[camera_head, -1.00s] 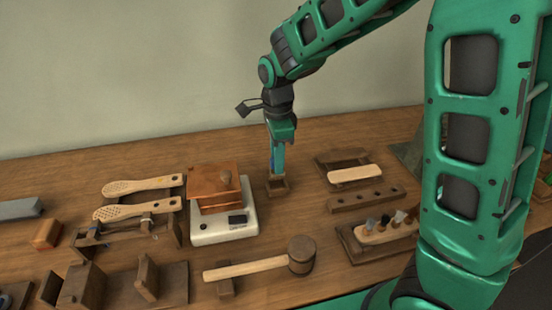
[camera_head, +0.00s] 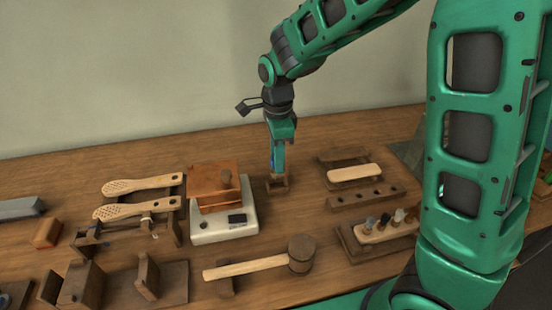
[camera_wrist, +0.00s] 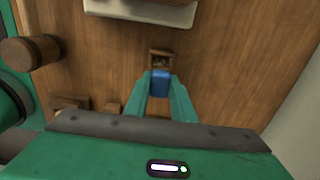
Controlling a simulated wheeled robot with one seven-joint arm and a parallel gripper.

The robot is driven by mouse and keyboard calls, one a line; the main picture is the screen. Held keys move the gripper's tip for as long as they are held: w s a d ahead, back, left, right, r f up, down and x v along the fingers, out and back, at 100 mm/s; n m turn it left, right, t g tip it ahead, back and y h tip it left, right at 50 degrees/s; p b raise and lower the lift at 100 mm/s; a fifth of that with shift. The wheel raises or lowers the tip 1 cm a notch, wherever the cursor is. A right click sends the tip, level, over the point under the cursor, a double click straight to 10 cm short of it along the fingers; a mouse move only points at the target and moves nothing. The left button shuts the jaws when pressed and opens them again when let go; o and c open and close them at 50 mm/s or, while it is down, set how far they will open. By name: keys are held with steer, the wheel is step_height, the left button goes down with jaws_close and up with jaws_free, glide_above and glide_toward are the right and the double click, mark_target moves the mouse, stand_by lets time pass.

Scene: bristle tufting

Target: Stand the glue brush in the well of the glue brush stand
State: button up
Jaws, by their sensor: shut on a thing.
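My gripper (camera_head: 278,170) points down in the head view, with its fingertips just above a small square wooden stand (camera_head: 277,187). In the wrist view the two green fingers (camera_wrist: 160,88) are shut on a blue piece (camera_wrist: 160,82), which I take to be the glue brush's handle. The wooden stand with its open well (camera_wrist: 160,57) shows just beyond the blue piece there. The brush looks upright, and its lower end is hidden by the fingers and the stand. I cannot tell how deep it sits in the well.
A white scale (camera_head: 225,232) bearing an orange-brown wooden box (camera_head: 216,184) stands close left of the stand. Wooden racks (camera_head: 365,195) stand to the right. A mallet (camera_head: 300,254) lies in front. Bare table lies behind the stand.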

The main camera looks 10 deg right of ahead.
steer(key=shift+f, duration=2.85)
steer(key=o, duration=1.5)
steer(key=shift+r, duration=3.5)
steer(key=shift+d, duration=0.1)
